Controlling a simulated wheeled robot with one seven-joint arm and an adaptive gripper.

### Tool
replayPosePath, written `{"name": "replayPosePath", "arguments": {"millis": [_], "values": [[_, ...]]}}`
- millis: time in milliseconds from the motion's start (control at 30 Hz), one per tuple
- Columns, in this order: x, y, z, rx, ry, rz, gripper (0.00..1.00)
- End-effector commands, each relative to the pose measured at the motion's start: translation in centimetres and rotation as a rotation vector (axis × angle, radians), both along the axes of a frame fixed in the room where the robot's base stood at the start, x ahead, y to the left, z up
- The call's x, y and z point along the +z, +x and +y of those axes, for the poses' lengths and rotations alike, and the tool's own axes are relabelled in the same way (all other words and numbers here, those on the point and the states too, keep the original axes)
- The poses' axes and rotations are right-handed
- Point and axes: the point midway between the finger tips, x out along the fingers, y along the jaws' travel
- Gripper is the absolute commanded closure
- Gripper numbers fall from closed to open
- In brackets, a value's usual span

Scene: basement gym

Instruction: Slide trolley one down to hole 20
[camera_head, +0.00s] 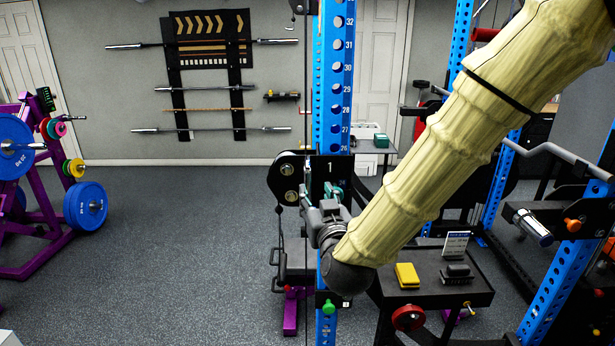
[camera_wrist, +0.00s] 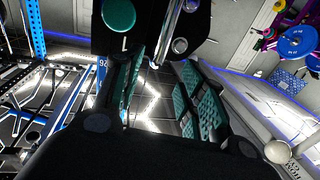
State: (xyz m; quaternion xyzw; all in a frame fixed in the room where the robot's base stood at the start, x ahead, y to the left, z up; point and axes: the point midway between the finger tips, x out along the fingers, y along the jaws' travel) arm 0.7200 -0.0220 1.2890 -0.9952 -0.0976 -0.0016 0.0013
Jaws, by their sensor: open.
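Trolley one (camera_head: 316,165) is a black carriage marked "1" on the blue numbered upright (camera_head: 325,85). It sits just below the number 26, with round rollers at its left. Hole numbers 26 to 32 show above it; hole 20 cannot be made out. My gripper (camera_head: 322,193) is at the trolley's lower part, with my arm coming from the upper right. In the wrist view, the gripper (camera_wrist: 168,85) is open, with teal finger pads apart. The trolley (camera_wrist: 137,45) is just beyond the fingertips, with a green knob (camera_wrist: 118,14) and chrome rod (camera_wrist: 166,30). Contact cannot be told.
A small black table (camera_head: 462,290) with a yellow block (camera_head: 406,275) stands right of the upright. Another green knob (camera_head: 328,307) is low on the upright. A purple weight rack (camera_head: 35,190) is at left. Open floor (camera_head: 180,250) lies between.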

Motion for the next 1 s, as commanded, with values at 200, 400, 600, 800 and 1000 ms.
{"name": "replayPosePath", "arguments": {"millis": [200, 400, 600, 800, 1000], "values": [[0.2, 2.4, 0.5, 0.0, 0.0, 0.003, 0.59], [0.2, 5.4, 1.1, 0.0, -0.001, 0.003, 0.59], [0.2, 8.1, 1.6, 0.001, 0.0, 0.002, 0.59], [0.0, 9.8, 2.0, 0.001, -0.001, 0.003, 0.59], [-0.1, 10.2, 2.1, 0.001, -0.001, 0.003, 0.59]]}}
